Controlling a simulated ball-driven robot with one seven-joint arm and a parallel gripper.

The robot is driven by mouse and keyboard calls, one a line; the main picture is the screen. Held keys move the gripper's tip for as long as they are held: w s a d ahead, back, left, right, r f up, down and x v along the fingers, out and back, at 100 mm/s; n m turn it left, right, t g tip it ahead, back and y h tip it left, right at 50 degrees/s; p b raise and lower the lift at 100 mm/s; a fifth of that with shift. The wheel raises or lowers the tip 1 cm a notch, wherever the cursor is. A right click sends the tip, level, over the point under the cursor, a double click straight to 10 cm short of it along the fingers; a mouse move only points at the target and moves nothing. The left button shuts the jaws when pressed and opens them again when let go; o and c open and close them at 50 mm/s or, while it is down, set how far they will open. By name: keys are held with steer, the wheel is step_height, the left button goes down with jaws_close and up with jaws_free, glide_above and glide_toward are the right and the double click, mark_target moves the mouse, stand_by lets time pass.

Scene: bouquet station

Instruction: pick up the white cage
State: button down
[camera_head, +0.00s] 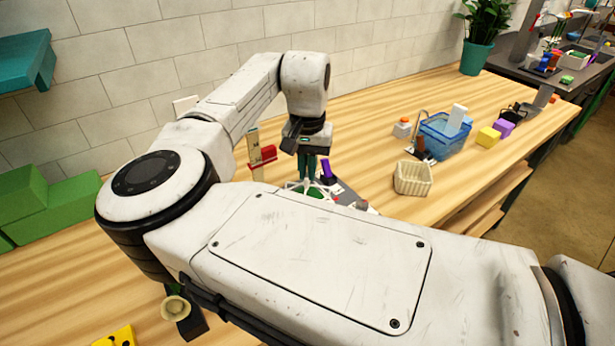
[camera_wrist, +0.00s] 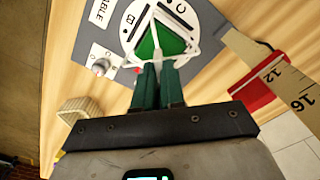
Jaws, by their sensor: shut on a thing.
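The white cage (camera_wrist: 192,53) is a thin white open frame, seen in the wrist view around a green shape. It also shows as thin white bars (camera_head: 293,186) just below my gripper in the head view, partly hidden by my arm. My gripper (camera_wrist: 158,68) has dark green fingers close together, shut on the cage's near side. In the head view my gripper (camera_head: 308,178) points down over the grey board. I cannot tell whether the cage is clear of the board (camera_wrist: 98,62) beneath it.
A red block (camera_wrist: 252,91) with an upright numbered strip (camera_head: 254,148) stands close beside my gripper. A purple piece (camera_head: 326,170) is near the fingers. A cream basket (camera_head: 413,178) and a blue basket (camera_head: 437,143) stand to the right. Bare wood lies between the board and the cream basket.

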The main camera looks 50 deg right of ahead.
steer(key=s+a+r+b, duration=0.2)
steer(key=s+a+r, duration=0.1)
steer(key=s+r, duration=0.7)
steer(key=s, duration=0.3)
steer(key=shift+s+a+r, duration=0.25)
steer(key=shift+s+r, duration=0.05)
steer(key=shift+r, duration=0.1)
